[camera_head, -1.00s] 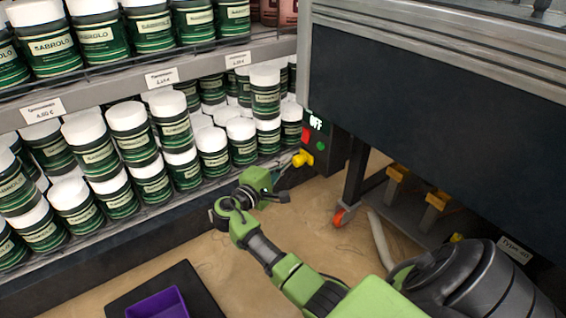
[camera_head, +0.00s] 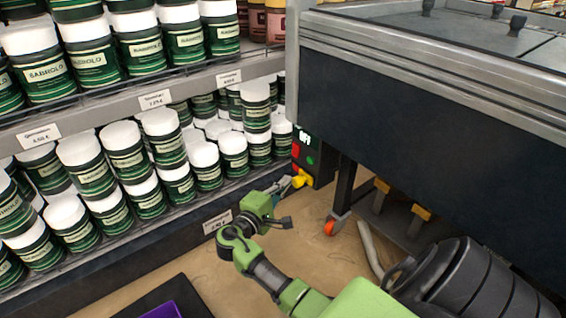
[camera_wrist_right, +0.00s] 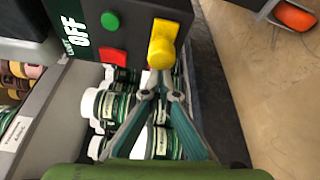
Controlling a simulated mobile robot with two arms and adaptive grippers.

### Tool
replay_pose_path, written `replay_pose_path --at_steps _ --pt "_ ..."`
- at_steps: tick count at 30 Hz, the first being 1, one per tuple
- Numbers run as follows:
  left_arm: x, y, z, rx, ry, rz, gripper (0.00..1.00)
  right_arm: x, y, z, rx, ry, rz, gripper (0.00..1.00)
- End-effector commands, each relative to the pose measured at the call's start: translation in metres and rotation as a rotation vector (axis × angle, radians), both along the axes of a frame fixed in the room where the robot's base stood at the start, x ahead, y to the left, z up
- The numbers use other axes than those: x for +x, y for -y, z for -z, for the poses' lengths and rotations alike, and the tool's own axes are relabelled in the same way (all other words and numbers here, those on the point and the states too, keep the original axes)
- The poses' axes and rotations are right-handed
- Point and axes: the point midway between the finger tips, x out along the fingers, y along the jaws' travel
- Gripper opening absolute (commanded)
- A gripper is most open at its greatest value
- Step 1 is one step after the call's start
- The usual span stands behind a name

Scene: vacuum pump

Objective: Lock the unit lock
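The unit lock appears to be the yellow knob (camera_head: 301,179) low on the dark control box (camera_head: 318,160), below a red and a green button. The yellow knob (camera_wrist_right: 162,46) shows large in the right wrist view, its handle pointing down. In the right wrist view the fingers of my right gripper (camera_wrist_right: 161,80) converge, tips close together, right at the knob's lower end. No grip around the knob shows, and I cannot tell whether they touch it. My left gripper is out of view.
Shelves of green jars with white lids (camera_head: 125,150) stand close on the left. A large dark machine (camera_head: 430,110) fills the right, with an orange caster (camera_head: 330,228) beneath. A purple crate (camera_head: 165,311) is at the bottom edge. Bare floor (camera_head: 215,275) lies between.

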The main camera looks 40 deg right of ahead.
Motion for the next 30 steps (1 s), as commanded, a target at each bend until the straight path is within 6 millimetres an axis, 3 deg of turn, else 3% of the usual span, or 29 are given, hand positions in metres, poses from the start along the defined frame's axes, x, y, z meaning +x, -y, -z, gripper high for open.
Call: replay_pose_path --at_steps 8,21,30 --pt "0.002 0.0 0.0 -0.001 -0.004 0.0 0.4 -0.004 0.002 -0.005 0.0 -0.003 0.014 0.0" --pt "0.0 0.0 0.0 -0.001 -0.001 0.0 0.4 -0.001 0.001 -0.083 -0.001 0.004 0.006 0.0" --pt "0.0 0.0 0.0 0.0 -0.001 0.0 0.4 0.001 0.0 -0.1 0.0 -0.001 0.001 0.0"
